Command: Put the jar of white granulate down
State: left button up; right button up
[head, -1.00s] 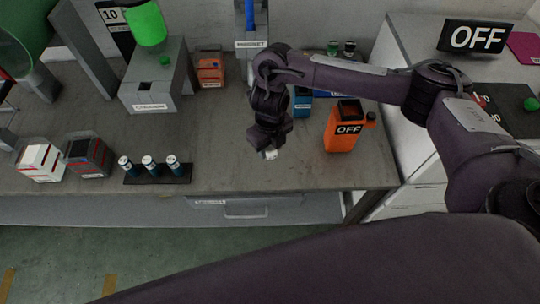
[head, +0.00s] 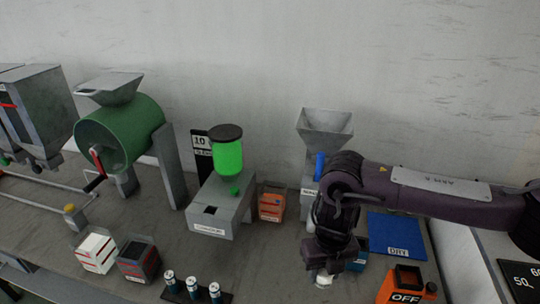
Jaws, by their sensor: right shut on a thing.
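My right gripper (head: 322,268) points down over the right part of the bench, left of the orange OFF unit. It is shut on a small white thing, which I take for the jar of white granulate (head: 323,281). Only a small white part shows below the fingers; the rest is hidden by the gripper. I cannot tell whether it touches the bench. My left gripper is not in view.
The orange OFF unit (head: 405,283) stands right of the gripper, and a blue DRY mat (head: 394,232) lies behind. A hopper machine (head: 325,130) stands behind my arm. An orange box (head: 271,205), a grey machine (head: 212,215) and a black rack (head: 196,294) are to the left.

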jog(key=m, duration=0.3)
jog(key=d+m, duration=0.1)
jog(key=m, duration=0.2)
jog(key=shift+w+r+m+b, duration=0.2)
jog(key=shift+m+b, duration=0.1)
jog(key=shift+b, duration=0.1)
jog(key=m, duration=0.4)
jog(key=shift+d+r, duration=0.15)
jog(key=shift+d, duration=0.2)
jog(key=d+m+b, duration=0.1)
jog(key=m, duration=0.8)
jog(key=d+r+m+b, duration=0.1)
jog(key=m, duration=0.8)
jog(key=d+r+m+b, duration=0.1)
jog(key=m, duration=0.8)
jog(key=shift+d+r+b, duration=0.1)
jog(key=shift+d+b, duration=0.25)
jog(key=shift+w, duration=0.15)
